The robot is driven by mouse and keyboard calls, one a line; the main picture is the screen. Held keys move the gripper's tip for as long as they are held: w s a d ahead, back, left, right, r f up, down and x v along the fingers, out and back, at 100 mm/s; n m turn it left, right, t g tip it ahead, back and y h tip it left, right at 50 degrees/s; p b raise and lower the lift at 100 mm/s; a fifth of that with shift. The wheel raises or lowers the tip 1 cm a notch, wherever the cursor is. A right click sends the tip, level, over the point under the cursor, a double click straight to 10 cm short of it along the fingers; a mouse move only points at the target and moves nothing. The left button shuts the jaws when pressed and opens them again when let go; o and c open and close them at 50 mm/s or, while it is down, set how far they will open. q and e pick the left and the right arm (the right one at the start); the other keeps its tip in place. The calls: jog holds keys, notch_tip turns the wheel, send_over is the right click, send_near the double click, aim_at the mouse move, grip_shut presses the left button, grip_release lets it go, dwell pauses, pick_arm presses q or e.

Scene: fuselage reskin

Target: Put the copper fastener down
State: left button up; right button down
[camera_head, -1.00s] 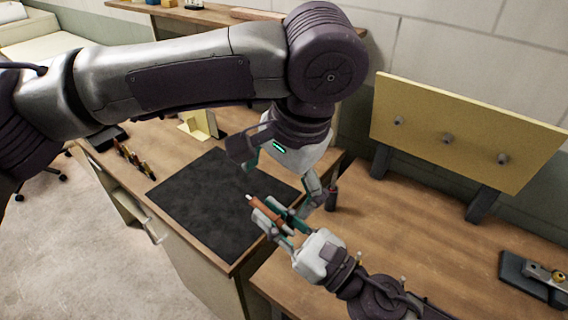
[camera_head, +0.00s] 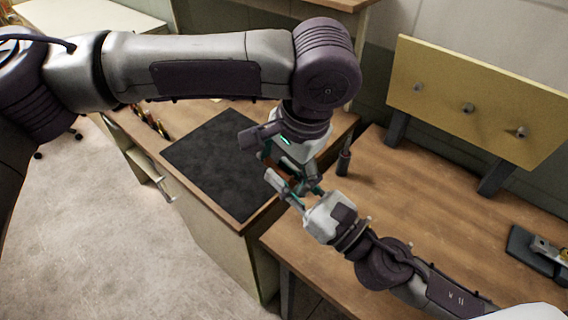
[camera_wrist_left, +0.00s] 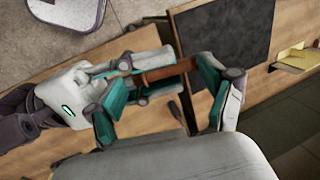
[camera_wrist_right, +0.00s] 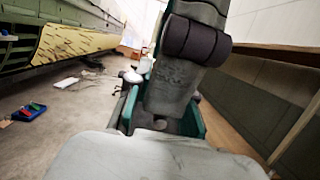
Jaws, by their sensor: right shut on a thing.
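The copper fastener is a copper-coloured rod (camera_wrist_left: 168,72), clearest in the left wrist view. My right gripper (camera_wrist_left: 150,75) is shut on it there, entering from the left. The rod's far end points at one of my left gripper's fingers; I cannot tell if they touch. My left gripper (camera_wrist_left: 160,100) has its fingers wide apart around the rod and the right gripper's tips. In the head view, my left gripper (camera_head: 290,172) and right gripper (camera_head: 296,190) meet near the desk corner and mostly hide the rod. The right wrist view shows my left gripper close ahead, with no clear rod.
A dark mat (camera_head: 222,165) covers part of the left desk. A yellow board with pegs (camera_head: 470,105) stands at the back of the right table (camera_head: 400,225), which has clear space. A dark tool block (camera_head: 535,252) lies far right.

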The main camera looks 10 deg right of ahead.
pick_arm(q)
jog(key=shift+a+f, duration=0.1)
jog(key=shift+f, duration=0.05)
jog(key=c, duration=0.5)
pick_arm(e)
jog(key=shift+r, duration=0.3)
jog(key=c, duration=1.1)
grip_release()
jog(key=shift+o, duration=0.8)
jog(key=shift+f, duration=0.1)
jog(key=shift+s, duration=0.1)
